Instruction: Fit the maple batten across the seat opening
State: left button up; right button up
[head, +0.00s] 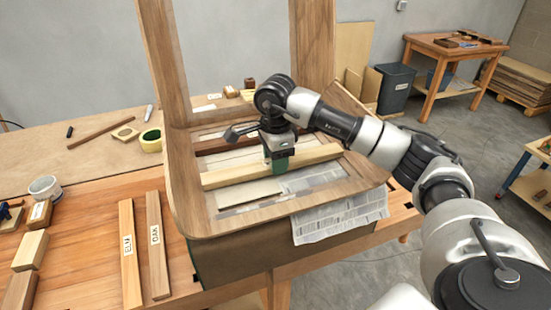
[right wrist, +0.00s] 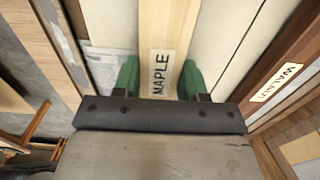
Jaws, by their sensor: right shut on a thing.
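The pale maple batten (head: 225,176) spans the seat opening of the bent wooden chair frame (head: 187,200) from left to right. My right gripper (head: 279,162) is shut on the batten near its middle, from above. In the right wrist view the batten (right wrist: 166,22), labelled MAPLE, lies between the green fingertips of the right gripper (right wrist: 159,80). I cannot tell whether its ends rest on the seat rails or hang just above them. A dark batten labelled WALNUT (right wrist: 277,82) lies further back, roughly parallel to it. My left gripper is not in view.
Battens labelled ELM (head: 129,270) and OAK (head: 156,260) lie on the workbench (head: 90,195) left of the chair. Newspaper (head: 340,217) hangs over the front right. Green tape (head: 151,140), a tin (head: 45,188) and wood blocks (head: 30,250) stand left. The chair's tall uprights rise behind.

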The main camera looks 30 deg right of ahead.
jog(key=shift+f, duration=0.1)
jog(key=o, duration=1.1)
notch_tip(320, 180, up, 16)
jog(key=p, duration=1)
